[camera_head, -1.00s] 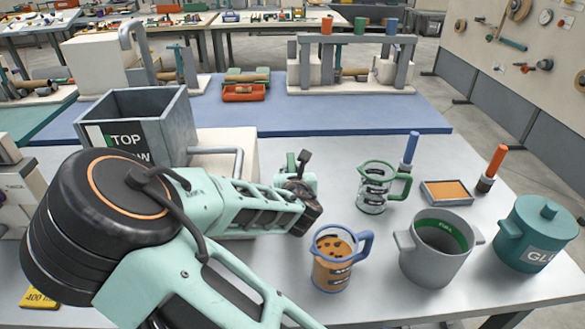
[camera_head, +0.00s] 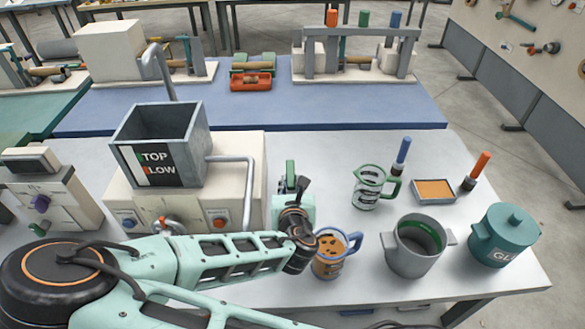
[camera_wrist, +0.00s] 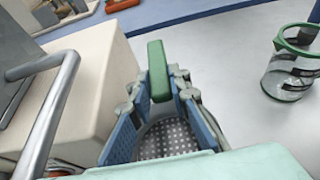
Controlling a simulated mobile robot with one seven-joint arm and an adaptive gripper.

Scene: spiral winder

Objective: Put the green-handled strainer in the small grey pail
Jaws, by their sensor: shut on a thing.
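The green-handled strainer is in my gripper (camera_wrist: 160,95). In the wrist view its green handle (camera_wrist: 159,70) stands up between the two blue fingers, with the grey perforated bowl (camera_wrist: 170,140) below, partly hidden. In the head view my gripper (camera_head: 293,198) is in front of the right end of the cream machine, and the green handle (camera_head: 290,171) shows above it. The rest of the strainer is hidden there. The small grey pail (camera_head: 407,258) stands upright on the table to the right, apart from my gripper. It has two side lugs and a green label inside.
An orange-filled jug (camera_head: 328,264) with a blue handle stands between my gripper and the pail. A clear green-rimmed jug (camera_head: 365,190) is behind the pail. A teal lidded pot (camera_head: 500,240) is right of it. The machine's grey hopper (camera_head: 150,160) rises at left.

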